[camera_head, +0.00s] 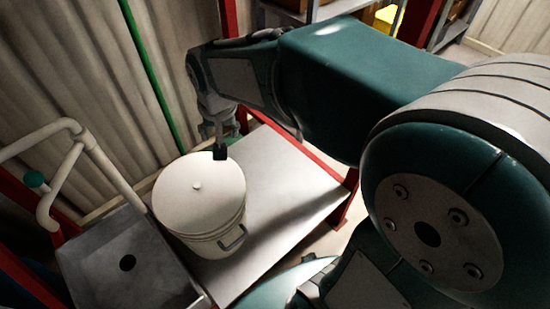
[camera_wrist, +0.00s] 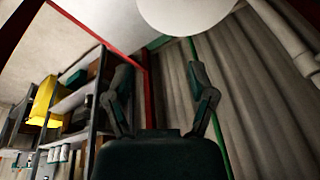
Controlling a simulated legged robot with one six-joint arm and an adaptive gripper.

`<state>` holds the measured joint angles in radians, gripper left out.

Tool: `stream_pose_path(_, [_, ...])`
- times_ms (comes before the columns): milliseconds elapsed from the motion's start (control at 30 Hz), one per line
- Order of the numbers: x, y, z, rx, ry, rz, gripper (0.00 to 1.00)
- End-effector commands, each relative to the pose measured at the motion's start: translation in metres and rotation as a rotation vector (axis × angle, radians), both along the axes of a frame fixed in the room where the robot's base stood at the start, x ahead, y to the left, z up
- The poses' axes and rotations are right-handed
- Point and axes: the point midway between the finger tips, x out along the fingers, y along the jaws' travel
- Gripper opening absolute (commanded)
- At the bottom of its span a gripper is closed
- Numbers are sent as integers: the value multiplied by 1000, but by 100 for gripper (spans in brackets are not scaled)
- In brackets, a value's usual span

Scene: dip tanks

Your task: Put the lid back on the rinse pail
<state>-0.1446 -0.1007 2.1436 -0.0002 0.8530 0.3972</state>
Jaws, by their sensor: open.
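The white rinse pail (camera_head: 208,239) stands upright on a grey metal bench top, with its dark handle at the front. A round white lid (camera_head: 190,200) with a small knob in its middle lies over the pail's mouth. It looks level, but I cannot tell whether it is pressed fully down. My gripper (camera_head: 220,152) is at the far edge of the lid, partly hidden by my arm. In the wrist view my gripper (camera_wrist: 161,72) has its two fingers apart with nothing between them. The lid's white round shape (camera_wrist: 185,14) shows beyond the fingertips at the top.
A grey sink (camera_head: 100,262) with a dark drain hole adjoins the bench (camera_head: 290,200) on the left. White pipes (camera_head: 95,150) rise beside it. A corrugated wall (camera_head: 70,70) is behind. Shelving (camera_wrist: 75,100) with a yellow box (camera_wrist: 42,101) stands at the left in the wrist view.

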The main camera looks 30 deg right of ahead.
Motion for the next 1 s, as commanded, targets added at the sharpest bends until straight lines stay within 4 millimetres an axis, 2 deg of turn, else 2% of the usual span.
stream_pose_path(33, [-13, -7, 11, -4, -26, 16, 71])
stream_pose_path(200, [-55, -26, 33, -29, -98, 81, 71])
stream_pose_path(400, [-105, -43, 46, -71, -179, 154, 71])
stream_pose_path(533, [-132, -51, 48, -100, -223, 194, 71])
stream_pose_path(700, [-149, -55, 47, -123, -250, 224, 71])
stream_pose_path(1000, [-150, -55, 46, -125, -251, 229, 71])
